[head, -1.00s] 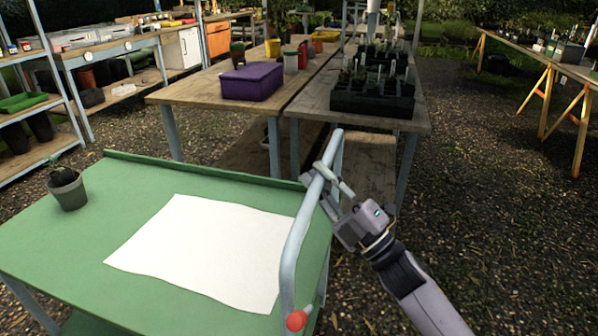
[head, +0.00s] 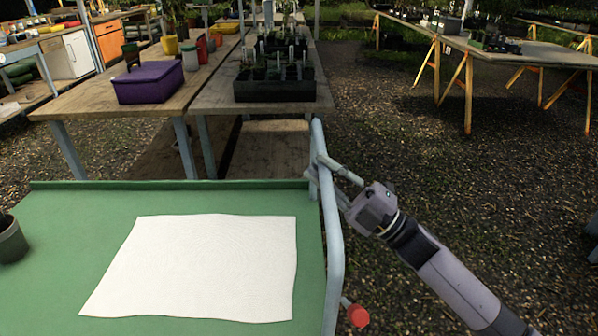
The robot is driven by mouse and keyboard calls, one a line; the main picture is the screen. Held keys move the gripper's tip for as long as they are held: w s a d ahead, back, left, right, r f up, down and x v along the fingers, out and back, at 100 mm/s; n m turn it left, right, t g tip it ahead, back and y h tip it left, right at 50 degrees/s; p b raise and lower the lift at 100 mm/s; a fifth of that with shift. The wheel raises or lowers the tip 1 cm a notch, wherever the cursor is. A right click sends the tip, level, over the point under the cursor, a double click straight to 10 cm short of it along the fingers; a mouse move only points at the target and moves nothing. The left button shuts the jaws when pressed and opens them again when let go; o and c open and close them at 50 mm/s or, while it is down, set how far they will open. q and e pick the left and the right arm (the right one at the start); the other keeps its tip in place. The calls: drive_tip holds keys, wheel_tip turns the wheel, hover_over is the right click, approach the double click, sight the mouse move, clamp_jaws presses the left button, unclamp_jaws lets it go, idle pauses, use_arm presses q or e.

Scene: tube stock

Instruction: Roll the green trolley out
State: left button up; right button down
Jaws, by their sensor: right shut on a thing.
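The green trolley (head: 60,215) fills the lower left of the head view. A white sheet (head: 205,268) lies flat on its top, and a small dark pot (head: 10,240) is at the left picture edge. The trolley's grey tube handle (head: 333,245) runs along its right side, with a red knob (head: 358,315) near its lower end. My right gripper (head: 318,178) is shut on the handle near its far end, its arm coming in from the lower right. My left gripper is not in view.
Wooden benches (head: 215,92) stand just beyond the trolley, bearing a purple box (head: 150,82) and a black tray of plants (head: 274,85). Gravel floor (head: 430,170) lies open to the right. A trestle table (head: 500,55) stands at the far right.

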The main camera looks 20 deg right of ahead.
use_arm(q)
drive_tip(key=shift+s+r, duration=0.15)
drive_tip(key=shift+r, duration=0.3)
use_arm(e)
drive_tip(key=d, duration=0.2)
drive_tip(key=shift+s+d+f, duration=0.15)
drive_tip(key=shift+s+d, duration=0.15)
drive_tip(key=shift+s, duration=0.1)
drive_tip(key=c, duration=1.8)
unclamp_jaws()
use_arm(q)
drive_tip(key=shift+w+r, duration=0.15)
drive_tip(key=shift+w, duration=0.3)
use_arm(e)
drive_tip(key=o, duration=0.3)
